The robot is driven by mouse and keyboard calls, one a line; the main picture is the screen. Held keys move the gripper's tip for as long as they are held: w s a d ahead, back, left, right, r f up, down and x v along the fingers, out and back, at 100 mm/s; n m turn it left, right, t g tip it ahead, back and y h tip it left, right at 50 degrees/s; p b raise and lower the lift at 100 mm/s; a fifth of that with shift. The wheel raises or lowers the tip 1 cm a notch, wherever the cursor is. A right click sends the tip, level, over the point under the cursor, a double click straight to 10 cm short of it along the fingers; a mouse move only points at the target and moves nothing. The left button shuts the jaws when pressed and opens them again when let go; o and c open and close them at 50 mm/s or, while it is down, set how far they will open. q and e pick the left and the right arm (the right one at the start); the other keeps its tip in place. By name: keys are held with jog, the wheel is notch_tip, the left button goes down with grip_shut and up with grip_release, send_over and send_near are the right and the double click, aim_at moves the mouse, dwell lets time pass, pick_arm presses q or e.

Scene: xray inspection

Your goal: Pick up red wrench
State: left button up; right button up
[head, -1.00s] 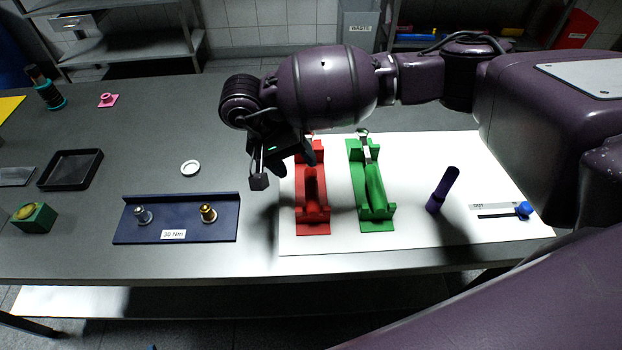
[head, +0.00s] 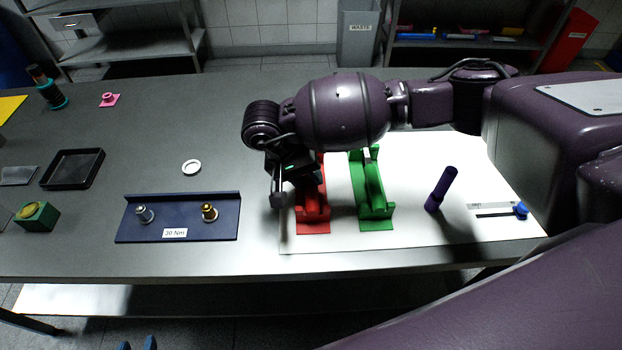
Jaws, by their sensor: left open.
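The red wrench (head: 312,200) lies in a red holder (head: 314,228) on the white mat; its far end is hidden under my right gripper. My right gripper (head: 295,192) comes in from the right, above the far part of the red holder. Its pale left finger hangs to the left of the holder, and its other dark finger is partly hidden; the fingers look apart. A small grey tip at the left edge, beside the green block, looks like my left gripper (head: 5,214); most of it is out of view.
A green holder with a green tool (head: 375,190) stands just right of the red one. A purple cylinder (head: 441,190) and blue-ended gauge (head: 520,211) are farther right. A dark blue fixture (head: 180,235) and green block (head: 38,217) are left. The mat's front strip is clear.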

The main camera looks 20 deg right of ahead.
grip_shut()
notch_tip(320, 180, up, 20)
dwell(0.5)
jog(key=shift+c, duration=0.4)
grip_release()
grip_shut()
